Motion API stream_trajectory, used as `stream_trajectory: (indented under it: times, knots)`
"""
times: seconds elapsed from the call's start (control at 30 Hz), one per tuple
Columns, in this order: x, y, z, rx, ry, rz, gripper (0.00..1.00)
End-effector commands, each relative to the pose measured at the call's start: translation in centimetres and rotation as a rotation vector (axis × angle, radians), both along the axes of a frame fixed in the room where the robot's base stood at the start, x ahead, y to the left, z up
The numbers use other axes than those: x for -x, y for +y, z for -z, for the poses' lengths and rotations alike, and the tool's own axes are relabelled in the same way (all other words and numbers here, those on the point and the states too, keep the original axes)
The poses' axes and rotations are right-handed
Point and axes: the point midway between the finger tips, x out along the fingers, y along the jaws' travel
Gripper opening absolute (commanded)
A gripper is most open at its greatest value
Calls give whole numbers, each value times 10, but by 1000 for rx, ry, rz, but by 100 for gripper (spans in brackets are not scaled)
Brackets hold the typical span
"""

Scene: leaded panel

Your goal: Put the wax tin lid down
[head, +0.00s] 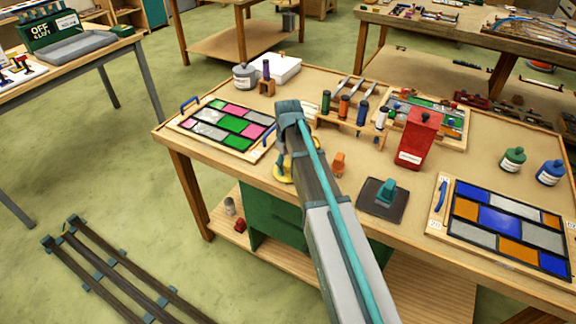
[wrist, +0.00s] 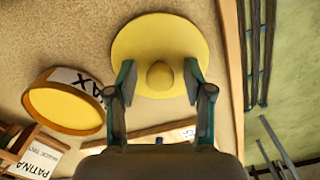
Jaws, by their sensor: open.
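The wax tin lid (wrist: 137,40) is a round yellow disc with a knob (wrist: 160,76), near the table's front edge in the wrist view. In the head view a yellow part of the lid (head: 281,175) shows beside my arm. My gripper (wrist: 160,72) is open, with one finger on each side of the knob and visible gaps between. The lid appears to lie on the table, though its underside is hidden. The wax tin (wrist: 66,108), with its yellow top and WAX label, stands to the left of the lid. My arm hides much of this spot in the head view.
The table edge (wrist: 232,70) is close to the lid's right in the wrist view.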

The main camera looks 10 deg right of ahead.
Motion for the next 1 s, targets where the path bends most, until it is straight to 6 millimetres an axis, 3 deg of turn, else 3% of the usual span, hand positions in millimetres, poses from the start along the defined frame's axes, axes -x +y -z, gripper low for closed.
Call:
stream_trajectory:
  times: [0.27,0.7,1.0]
  knots:
    - [-1,0,-29,0,-2,0,52]
    - [-1,0,-103,0,-2,0,52]
    - [0,0,-121,0,0,0,52]
